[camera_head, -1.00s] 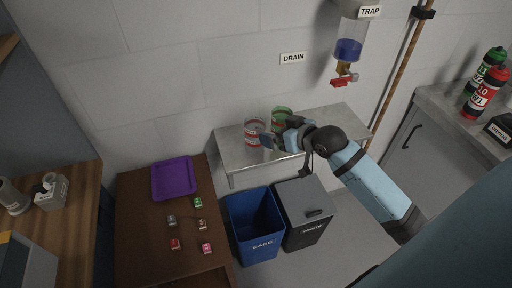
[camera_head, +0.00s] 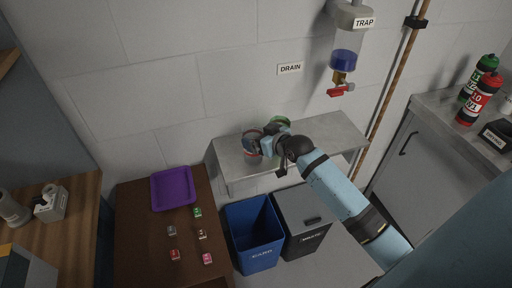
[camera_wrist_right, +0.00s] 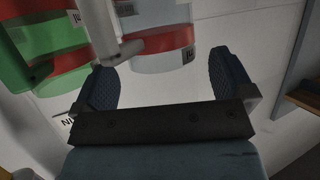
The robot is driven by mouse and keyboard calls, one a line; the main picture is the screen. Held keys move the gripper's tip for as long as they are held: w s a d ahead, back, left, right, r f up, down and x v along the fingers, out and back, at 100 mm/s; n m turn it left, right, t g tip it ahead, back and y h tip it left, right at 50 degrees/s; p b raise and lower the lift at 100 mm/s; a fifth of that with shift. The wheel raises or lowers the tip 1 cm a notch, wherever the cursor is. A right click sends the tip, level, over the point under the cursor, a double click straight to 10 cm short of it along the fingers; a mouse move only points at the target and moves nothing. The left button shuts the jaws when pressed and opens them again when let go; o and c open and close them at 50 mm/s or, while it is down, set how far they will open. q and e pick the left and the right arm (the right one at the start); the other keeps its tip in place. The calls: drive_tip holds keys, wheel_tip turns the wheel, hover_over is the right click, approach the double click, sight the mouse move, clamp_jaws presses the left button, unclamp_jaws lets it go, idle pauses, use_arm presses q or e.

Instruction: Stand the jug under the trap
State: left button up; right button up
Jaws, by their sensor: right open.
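The trap (camera_head: 345,60) hangs on the wall, a clear vessel with blue liquid and a red-handled tap (camera_head: 340,91) below it. A jug with a red band (camera_head: 251,135) stands on the grey shelf, partly hidden by my right gripper (camera_head: 264,145). A green jug (camera_head: 281,120) stands behind and to the right, mostly hidden. In the right wrist view my right gripper (camera_wrist_right: 162,72) is open, its fingers spread below the clear, red-banded jug (camera_wrist_right: 165,50). A pale handle shows at its left, and the green jug (camera_wrist_right: 35,60) is further left. My left gripper is not in view.
The shelf (camera_head: 330,135) is clear on its right, towards the trap. A blue bin (camera_head: 252,230) and a grey bin (camera_head: 302,205) stand below. A brown table with a purple tray (camera_head: 173,188) is left; a cabinet with bottles (camera_head: 480,98) is right.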

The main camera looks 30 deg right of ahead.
drive_tip(key=shift+x, duration=1.4)
drive_tip(key=shift+s, duration=0.1)
drive_tip(key=c, duration=1.4)
